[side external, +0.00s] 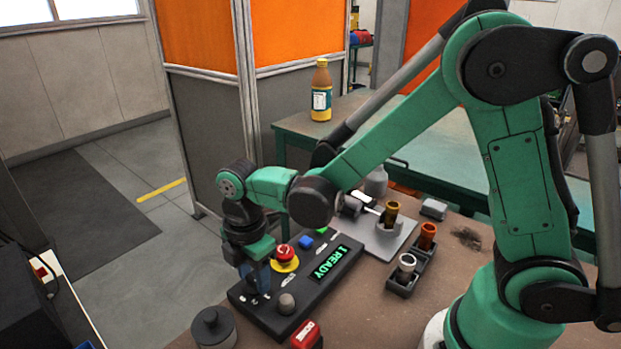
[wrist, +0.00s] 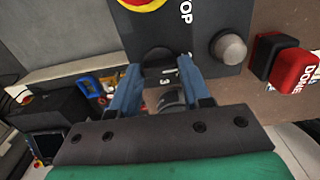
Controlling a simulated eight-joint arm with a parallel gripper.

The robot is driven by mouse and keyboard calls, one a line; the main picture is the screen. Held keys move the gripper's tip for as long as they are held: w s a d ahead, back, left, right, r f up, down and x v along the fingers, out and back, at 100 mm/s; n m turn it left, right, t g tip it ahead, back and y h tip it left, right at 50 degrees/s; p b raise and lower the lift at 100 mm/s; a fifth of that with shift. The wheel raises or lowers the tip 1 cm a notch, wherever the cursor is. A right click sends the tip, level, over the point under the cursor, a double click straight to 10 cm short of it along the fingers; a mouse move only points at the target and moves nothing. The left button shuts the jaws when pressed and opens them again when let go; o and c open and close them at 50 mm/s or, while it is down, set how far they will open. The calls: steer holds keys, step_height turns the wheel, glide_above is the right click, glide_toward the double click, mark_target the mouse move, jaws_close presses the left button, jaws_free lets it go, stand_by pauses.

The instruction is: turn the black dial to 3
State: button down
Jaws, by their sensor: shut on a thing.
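The black dial (wrist: 159,64) shows in the wrist view between the two blue fingertips, on the face of the dark control panel (wrist: 190,22). My gripper (wrist: 157,76) is shut on the dial, one finger at each side. In the side external view my gripper (side external: 257,284) points down at the near left part of the panel (side external: 325,287) and hides most of the dial. The panel's green display (side external: 331,262) reads "1 READY". The dial's markings are covered or too small to read.
On the panel are a red stop button (side external: 285,252) on yellow, a blue button (side external: 306,242) and a grey knob (side external: 286,303). A red DONE block (side external: 306,335) and a dark round pot (side external: 213,327) stand close by. Holders with cylinders (side external: 405,270) are at right.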

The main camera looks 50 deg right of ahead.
steer(key=shift+m, duration=0.3)
steer(key=m, duration=0.3)
steer(key=shift+m, duration=0.3)
steer(key=m, duration=0.4)
steer(key=shift+m, duration=0.3)
steer(key=m, duration=0.9)
steer(key=shift+c, duration=2)
jaws_free()
